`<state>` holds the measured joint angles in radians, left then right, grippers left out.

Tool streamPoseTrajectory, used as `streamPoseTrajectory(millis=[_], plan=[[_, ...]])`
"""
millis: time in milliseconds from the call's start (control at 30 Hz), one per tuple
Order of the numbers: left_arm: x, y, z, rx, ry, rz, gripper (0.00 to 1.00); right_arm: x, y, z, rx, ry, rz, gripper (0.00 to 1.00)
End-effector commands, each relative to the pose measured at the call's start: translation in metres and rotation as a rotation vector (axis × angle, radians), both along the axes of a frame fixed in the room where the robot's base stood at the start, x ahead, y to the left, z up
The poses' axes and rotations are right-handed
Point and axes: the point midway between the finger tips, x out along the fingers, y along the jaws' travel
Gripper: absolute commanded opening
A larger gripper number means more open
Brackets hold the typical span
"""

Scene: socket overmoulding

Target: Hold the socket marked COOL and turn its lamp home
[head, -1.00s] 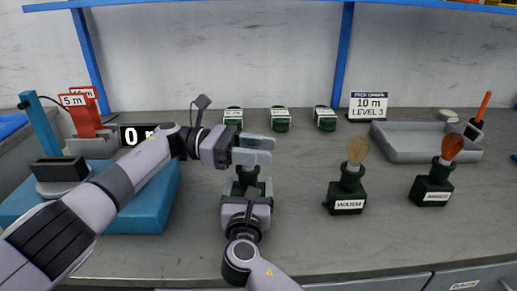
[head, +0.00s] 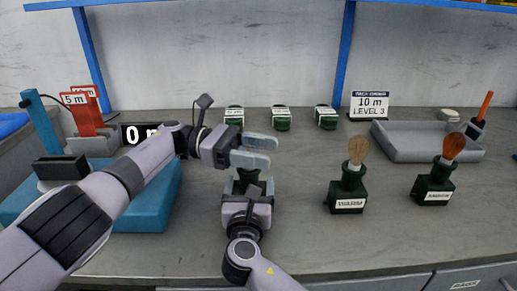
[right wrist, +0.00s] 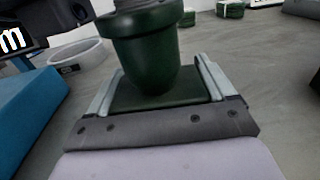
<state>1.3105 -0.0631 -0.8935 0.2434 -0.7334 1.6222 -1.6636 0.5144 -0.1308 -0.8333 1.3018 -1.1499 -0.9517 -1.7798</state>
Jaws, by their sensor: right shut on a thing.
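A dark green socket (head: 250,178) stands at the middle left of the bench, its label out of sight. My right gripper (head: 247,195) is shut on its base from the front. In the right wrist view the green socket body (right wrist: 150,60) rises between the two grey fingers. My left gripper (head: 258,150) is just above this socket with its fingers apart. No lamp shows clearly there; the fingers cover the socket's mouth.
A blue block (head: 150,200) with a test stand lies on the left, near a display (head: 137,134). Several green spools or sockets (head: 281,119) line the back. A grey tray (head: 425,155) and a sign (head: 368,105) are at the back right. The front right is clear.

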Motion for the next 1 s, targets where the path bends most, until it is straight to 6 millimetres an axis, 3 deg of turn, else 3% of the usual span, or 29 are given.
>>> streamPoseTrajectory(millis=[367,567,667,1000], plan=[[0.001,0.000,0.003,-0.003,-0.003,0.003,0.71,0.000,0.000,0.000,-0.002,-0.001,0.001,0.54],[0.001,0.000,0.016,-0.004,-0.005,0.003,0.71,-0.001,0.001,0.000,-0.002,-0.001,0.001,0.54],[0.001,0.000,0.026,-0.004,-0.006,0.003,0.71,-0.001,0.001,0.000,-0.002,0.000,0.001,0.54],[0.001,0.000,0.089,-0.002,-0.004,0.002,0.71,-0.001,0.001,-0.001,-0.003,0.000,0.001,0.54]])
